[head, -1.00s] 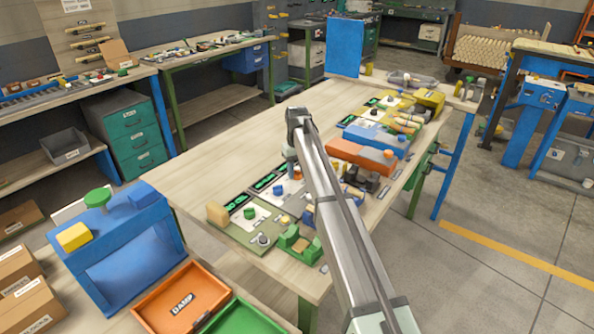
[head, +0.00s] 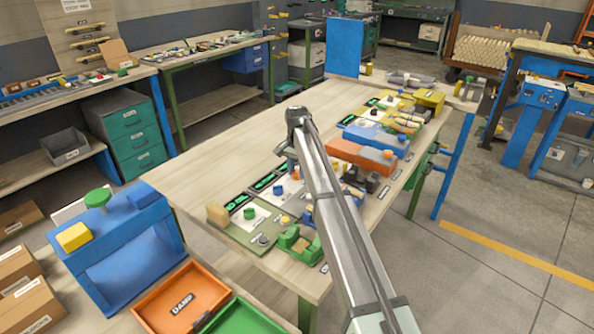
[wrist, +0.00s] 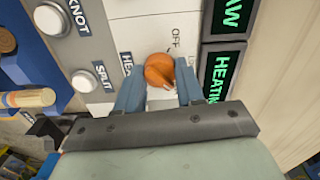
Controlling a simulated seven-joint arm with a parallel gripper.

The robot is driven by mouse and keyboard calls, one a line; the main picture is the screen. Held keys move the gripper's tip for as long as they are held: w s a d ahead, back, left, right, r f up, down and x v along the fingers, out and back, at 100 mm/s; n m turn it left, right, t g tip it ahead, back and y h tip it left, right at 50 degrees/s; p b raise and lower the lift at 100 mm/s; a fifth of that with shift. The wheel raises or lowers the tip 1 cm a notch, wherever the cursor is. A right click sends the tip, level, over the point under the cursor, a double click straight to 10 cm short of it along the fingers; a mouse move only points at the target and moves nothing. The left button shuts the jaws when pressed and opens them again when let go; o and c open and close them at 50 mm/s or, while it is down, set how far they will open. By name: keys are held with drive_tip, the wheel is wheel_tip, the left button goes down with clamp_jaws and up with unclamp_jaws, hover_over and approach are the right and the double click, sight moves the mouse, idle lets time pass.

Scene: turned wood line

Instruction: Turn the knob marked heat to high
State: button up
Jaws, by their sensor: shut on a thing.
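The orange knob (wrist: 159,68) sits on a pale panel (wrist: 125,30) in the wrist view. A label beginning "HE" is beside it, partly hidden by a finger, and an "OFF" mark is near it. My gripper (wrist: 160,88) has its two blue fingers closed on either side of the knob. A dark display (wrist: 216,78) at right reads "HEATING" in green. In the head view my gripper (head: 292,165) is down at the row of panels on the bench, and the knob is mostly hidden by my arm.
Two white buttons sit left of the knob in the wrist view, labelled "KNOT" (wrist: 50,19) and "SPLIT" (wrist: 84,81). In the head view, the bench (head: 215,160) holds several other panels and blocks. An orange tray (head: 165,280) stands at the front left.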

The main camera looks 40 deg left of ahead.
sight(297, 170)
drive_tip(key=shift+m, duration=1.6)
drive_tip(key=o, duration=1)
drive_tip(key=shift+o, duration=0.2)
wheel_tip(297, 170, up, 14)
drive_tip(key=shift+f, duration=0.1)
